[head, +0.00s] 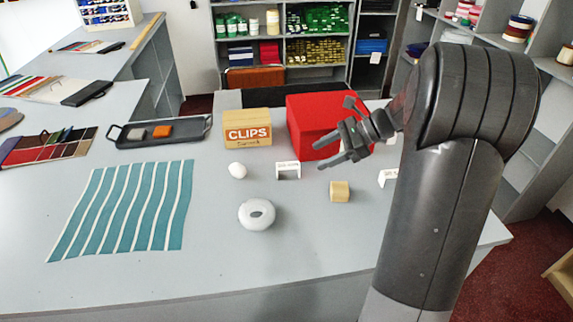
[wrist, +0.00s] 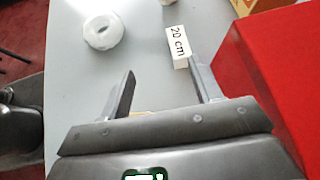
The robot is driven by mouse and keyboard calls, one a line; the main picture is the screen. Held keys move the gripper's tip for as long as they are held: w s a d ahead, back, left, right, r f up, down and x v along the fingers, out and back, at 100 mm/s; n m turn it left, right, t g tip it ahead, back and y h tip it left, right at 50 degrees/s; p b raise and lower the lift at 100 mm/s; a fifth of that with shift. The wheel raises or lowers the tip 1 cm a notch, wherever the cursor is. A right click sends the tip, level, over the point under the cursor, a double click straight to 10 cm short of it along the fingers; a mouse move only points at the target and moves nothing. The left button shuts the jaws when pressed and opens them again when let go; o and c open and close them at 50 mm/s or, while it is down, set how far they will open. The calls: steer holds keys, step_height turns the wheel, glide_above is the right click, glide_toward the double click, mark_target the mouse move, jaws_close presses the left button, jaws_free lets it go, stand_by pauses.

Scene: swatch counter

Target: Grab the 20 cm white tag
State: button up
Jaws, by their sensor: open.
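The white tag (head: 288,170) stands on the grey counter in front of the CLIPS box. In the wrist view the tag (wrist: 178,42) reads "20 cm" and sits just beyond my right fingertip. My gripper (head: 322,150) is open and empty, to the right of the tag in the head view and apart from it. In the wrist view my gripper (wrist: 161,68) has nothing between its fingers but bare counter. A second white tag (head: 387,178) is partly hidden behind my arm, so its text is not readable.
A red box (head: 312,122) stands close by my gripper. The CLIPS box (head: 247,128), a white egg-like object (head: 237,170), a white ring-shaped object (head: 257,215) and a wooden block (head: 340,191) are around the tag. A striped teal swatch (head: 130,210) lies left. The front counter is clear.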

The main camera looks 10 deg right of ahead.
mark_target(288, 165)
steer(key=shift+w+d+f+m+t+y, duration=0.15)
steer(key=shift+w+d+f+m+y, duration=0.15)
steer(key=shift+w+d, duration=0.2)
steer(key=shift+w+d+f+m+t+y, duration=0.15)
steer(key=shift+w+d+f+m+y, duration=0.1)
steer(key=shift+w+d+m, duration=0.15)
steer(key=shift+w+a+f, duration=0.1)
steer(key=shift+w+f, duration=0.05)
steer(key=shift+w, duration=0.05)
steer(key=x, duration=1)
steer(key=shift+w+a+f, duration=0.15)
steer(key=shift+w+a, duration=0.05)
steer(key=shift+a, duration=0.05)
steer(key=shift+c, duration=0.6)
steer(key=c, duration=1)
